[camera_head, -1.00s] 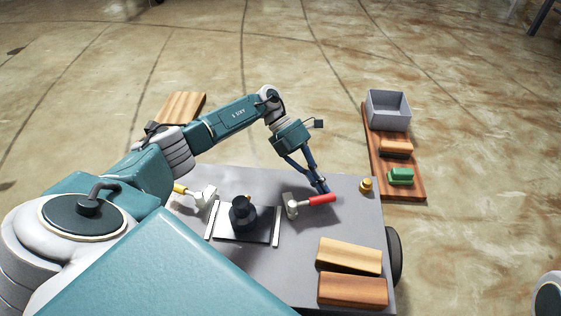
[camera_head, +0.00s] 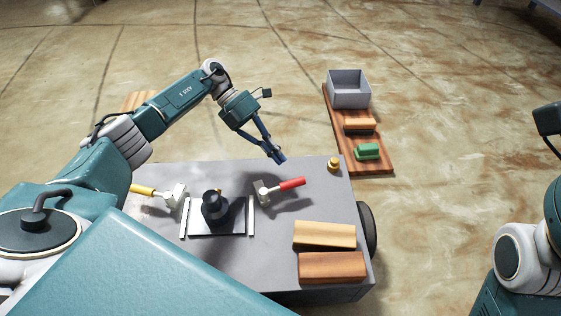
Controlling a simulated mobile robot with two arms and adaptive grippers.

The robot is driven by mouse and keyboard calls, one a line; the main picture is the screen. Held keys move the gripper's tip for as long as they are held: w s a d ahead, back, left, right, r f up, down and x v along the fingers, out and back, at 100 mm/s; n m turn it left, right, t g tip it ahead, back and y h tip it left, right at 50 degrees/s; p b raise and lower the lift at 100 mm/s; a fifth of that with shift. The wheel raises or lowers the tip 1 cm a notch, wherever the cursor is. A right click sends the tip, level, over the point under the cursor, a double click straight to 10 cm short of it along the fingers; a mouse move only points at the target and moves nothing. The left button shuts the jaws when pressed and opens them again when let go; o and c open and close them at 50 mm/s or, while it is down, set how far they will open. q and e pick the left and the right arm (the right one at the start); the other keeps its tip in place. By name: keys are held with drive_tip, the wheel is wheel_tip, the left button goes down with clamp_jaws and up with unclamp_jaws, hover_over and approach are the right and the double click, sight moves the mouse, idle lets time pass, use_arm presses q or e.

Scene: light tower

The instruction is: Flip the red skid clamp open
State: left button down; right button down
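The red skid clamp has a pale metal body (camera_head: 263,193) and a red handle (camera_head: 291,184) lying low, pointing right and slightly away from me, on the grey cart top. My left gripper (camera_head: 278,158) hangs just beyond the red handle, apart from it. Its fingers point down and right, and their tips look together with nothing between them. A second clamp with a yellow handle (camera_head: 143,190) sits on the left side of the cart. My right arm shows at the right edge, but I cannot make out its gripper.
Between the clamps, a dark cylindrical part (camera_head: 215,207) stands on a plate between pale rails. Two wooden blocks (camera_head: 324,235) lie at the cart's front right, and a small brass piece (camera_head: 334,164) at its far right corner. A board beyond holds a grey bin (camera_head: 348,88) and a green block (camera_head: 367,152).

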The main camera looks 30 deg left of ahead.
use_arm(q)
drive_tip(key=v, duration=0.6)
drive_tip(key=shift+a, duration=0.2)
drive_tip(key=shift+r, duration=0.1)
